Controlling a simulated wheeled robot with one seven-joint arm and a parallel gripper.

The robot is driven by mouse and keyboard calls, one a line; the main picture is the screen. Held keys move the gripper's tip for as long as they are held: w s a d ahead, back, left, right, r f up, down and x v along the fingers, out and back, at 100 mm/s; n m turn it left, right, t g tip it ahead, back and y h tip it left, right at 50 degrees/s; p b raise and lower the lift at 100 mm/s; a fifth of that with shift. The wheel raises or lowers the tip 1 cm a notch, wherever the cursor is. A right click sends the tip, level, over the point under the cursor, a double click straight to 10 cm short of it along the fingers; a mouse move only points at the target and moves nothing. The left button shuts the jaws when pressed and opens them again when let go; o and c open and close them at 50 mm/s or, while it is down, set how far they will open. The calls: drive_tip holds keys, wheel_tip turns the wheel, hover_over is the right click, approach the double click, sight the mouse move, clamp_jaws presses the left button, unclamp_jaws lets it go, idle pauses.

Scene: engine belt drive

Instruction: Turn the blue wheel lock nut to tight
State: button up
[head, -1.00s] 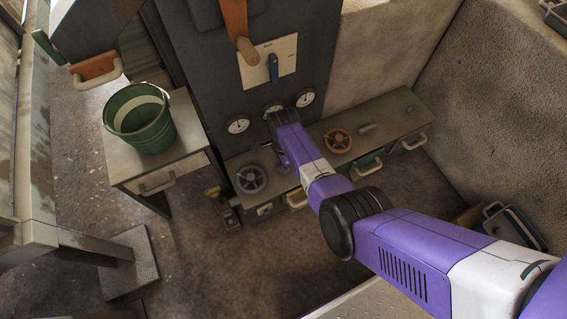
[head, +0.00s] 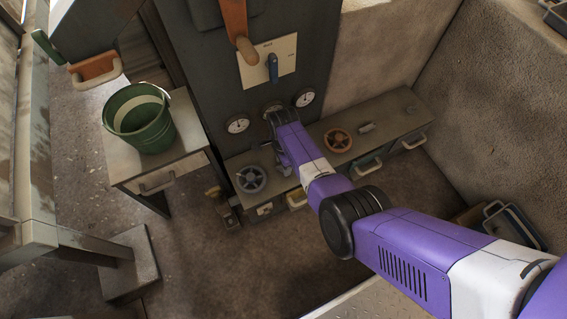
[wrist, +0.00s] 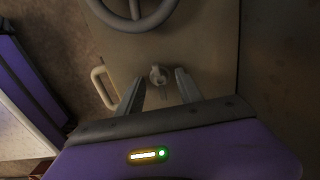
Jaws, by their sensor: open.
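The blue wheel (head: 251,179) lies on top of the low cabinet, left of my arm in the head view. In the wrist view, part of a wheel rim (wrist: 136,22) shows at the top edge, looking grey in dim light. Below it a small pale lock nut (wrist: 158,76) stands on the cabinet top. My gripper (wrist: 158,88) is open, with one finger on each side of the nut. Gaps show between the nut and both fingers. In the head view my arm hides most of this spot.
An orange wheel (head: 338,140) and a small grey fitting (head: 366,128) sit further right on the cabinet (head: 400,108). Gauges (head: 237,124) and a blue-handled switch (head: 273,68) are on the panel behind. A green bucket (head: 140,122) stands on a side table at left.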

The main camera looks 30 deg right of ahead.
wheel_tip(320, 180, up, 8)
drive_tip(key=p, duration=0.4)
drive_tip(key=shift+f, duration=0.1)
idle(0.4)
